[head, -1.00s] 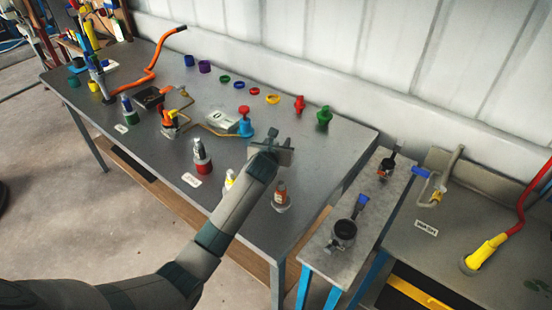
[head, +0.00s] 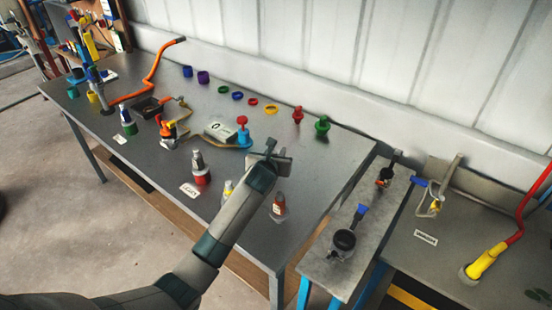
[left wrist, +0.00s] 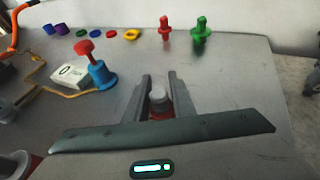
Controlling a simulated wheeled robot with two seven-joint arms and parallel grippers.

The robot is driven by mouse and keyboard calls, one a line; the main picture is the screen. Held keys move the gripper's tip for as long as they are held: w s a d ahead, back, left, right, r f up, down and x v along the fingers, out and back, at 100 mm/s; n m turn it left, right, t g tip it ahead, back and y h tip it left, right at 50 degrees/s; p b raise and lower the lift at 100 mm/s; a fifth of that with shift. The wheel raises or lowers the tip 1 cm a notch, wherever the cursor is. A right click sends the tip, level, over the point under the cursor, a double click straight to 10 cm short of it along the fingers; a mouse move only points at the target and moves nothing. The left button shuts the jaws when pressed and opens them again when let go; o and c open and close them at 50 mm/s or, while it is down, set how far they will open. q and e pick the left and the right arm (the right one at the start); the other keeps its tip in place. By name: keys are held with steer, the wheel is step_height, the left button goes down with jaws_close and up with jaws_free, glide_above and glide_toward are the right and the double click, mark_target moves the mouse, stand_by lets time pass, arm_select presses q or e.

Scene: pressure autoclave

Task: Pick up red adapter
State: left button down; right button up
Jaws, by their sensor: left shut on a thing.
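My left gripper (head: 272,150) is over the right part of the grey table, and it also shows in the left wrist view (left wrist: 160,90). It is shut on a red piece with a rounded grey top (left wrist: 158,97). The gripper hides this piece in the head view, so I cannot tell whether it touches the table. A separate red plug-shaped part (head: 297,115) stands upright at the back edge beside a green one (head: 322,125); the red plug also shows in the left wrist view (left wrist: 166,27). My right gripper is out of view.
A blue fitting with a red knob (head: 243,131) stands left of my gripper. A grey-topped red fitting (head: 201,170) and a red-and-grey bottle (head: 279,205) stand nearer the front. Coloured rings line the back. A narrow side bench (head: 330,265) is at right.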

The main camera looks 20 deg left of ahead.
arm_select(q)
steer(key=s+d+r+b, duration=0.4)
steer(key=s+d+r, duration=0.2)
steer(key=d+r, duration=0.4)
steer(key=shift+r, duration=0.5)
steer(key=shift+s, duration=0.1)
